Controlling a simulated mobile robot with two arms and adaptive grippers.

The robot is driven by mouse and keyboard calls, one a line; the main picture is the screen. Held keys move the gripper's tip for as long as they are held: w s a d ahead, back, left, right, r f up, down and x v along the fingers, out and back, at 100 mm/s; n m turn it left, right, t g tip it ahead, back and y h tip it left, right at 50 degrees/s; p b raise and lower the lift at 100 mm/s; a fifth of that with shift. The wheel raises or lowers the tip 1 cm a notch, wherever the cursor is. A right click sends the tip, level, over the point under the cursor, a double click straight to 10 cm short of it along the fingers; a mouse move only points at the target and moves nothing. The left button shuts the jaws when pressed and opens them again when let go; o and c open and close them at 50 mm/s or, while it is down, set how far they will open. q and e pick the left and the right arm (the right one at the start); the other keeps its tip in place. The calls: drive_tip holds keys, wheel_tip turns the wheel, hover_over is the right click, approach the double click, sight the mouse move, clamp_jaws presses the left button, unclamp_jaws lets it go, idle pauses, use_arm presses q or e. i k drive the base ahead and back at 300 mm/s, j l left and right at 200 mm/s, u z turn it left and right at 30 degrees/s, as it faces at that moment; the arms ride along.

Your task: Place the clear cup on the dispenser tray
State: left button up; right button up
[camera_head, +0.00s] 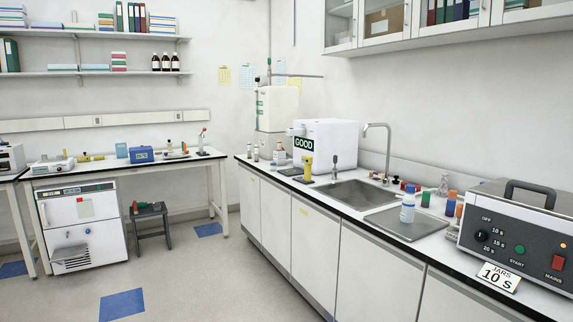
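A white dispenser (335,143) with a green GOOD sign on its left side stands on the long counter, left of the sink. A short spout sticks out at its upper left. A flat dark tray (290,171) lies on the counter in front of it. A small pale vessel (279,155) stands behind the tray, but I cannot tell whether it is the clear cup. A clear glass flask (443,186) stands far to the right, near the wall. Neither of my grippers is in view.
A yellow-topped object (308,168) stands beside the tray. The sink (350,193) and tall faucet lie to the right. The floor (190,280) before the counter is clear.

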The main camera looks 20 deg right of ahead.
sight(291, 171)
drive_tip(key=i+l+z, duration=0.25)
drive_tip(key=i, duration=0.8)
drive_tip(key=i+z, duration=0.25)
drive_tip(key=i, duration=0.8)
drive_tip(key=i+j+z, duration=0.25)
drive_tip(key=i, duration=0.8)
drive_tip(key=z, duration=0.35)
drive_tip(key=i+l, duration=0.05)
